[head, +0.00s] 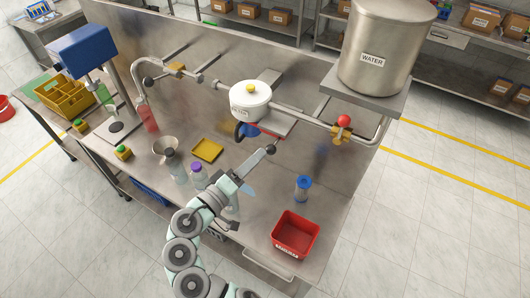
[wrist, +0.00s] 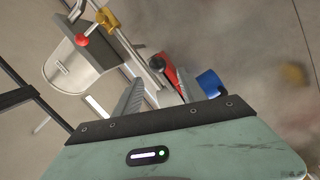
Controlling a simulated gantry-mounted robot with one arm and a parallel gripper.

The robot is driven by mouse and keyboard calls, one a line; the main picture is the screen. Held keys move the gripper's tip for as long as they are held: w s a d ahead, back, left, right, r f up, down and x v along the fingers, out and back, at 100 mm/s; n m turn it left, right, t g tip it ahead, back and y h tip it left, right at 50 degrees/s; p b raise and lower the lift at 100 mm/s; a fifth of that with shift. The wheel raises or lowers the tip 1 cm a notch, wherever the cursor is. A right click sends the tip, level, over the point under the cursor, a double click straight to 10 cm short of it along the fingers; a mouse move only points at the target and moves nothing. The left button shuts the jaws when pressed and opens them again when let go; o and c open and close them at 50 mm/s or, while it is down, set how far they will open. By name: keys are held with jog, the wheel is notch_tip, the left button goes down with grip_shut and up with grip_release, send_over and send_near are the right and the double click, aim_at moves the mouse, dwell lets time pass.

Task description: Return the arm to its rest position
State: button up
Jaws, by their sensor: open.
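My gripper (head: 247,187) is over the front middle of the steel bench in the head view, at the end of my pale green arm. Its outline is partly lost against the bench there. In the wrist view my gripper (wrist: 158,84) has its two grey fingers spread apart, with nothing held between them. A red part and a blue part (wrist: 210,83) show beyond the fingers, the red one partly hidden. The steel water tank (wrist: 75,66) is at upper left in that view.
The bench (head: 340,195) holds a clear blue-topped container (head: 303,188), a red bin (head: 295,235), a yellow tray (head: 207,150) and bottles, one purple-capped (head: 198,175). A white pot (head: 250,100) and a valved pipe stand behind. The bench's right side is mostly clear.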

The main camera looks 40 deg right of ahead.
jog(key=shift+s+a, duration=0.2)
jog(key=shift+a, duration=0.65)
jog(key=shift+w, duration=0.1)
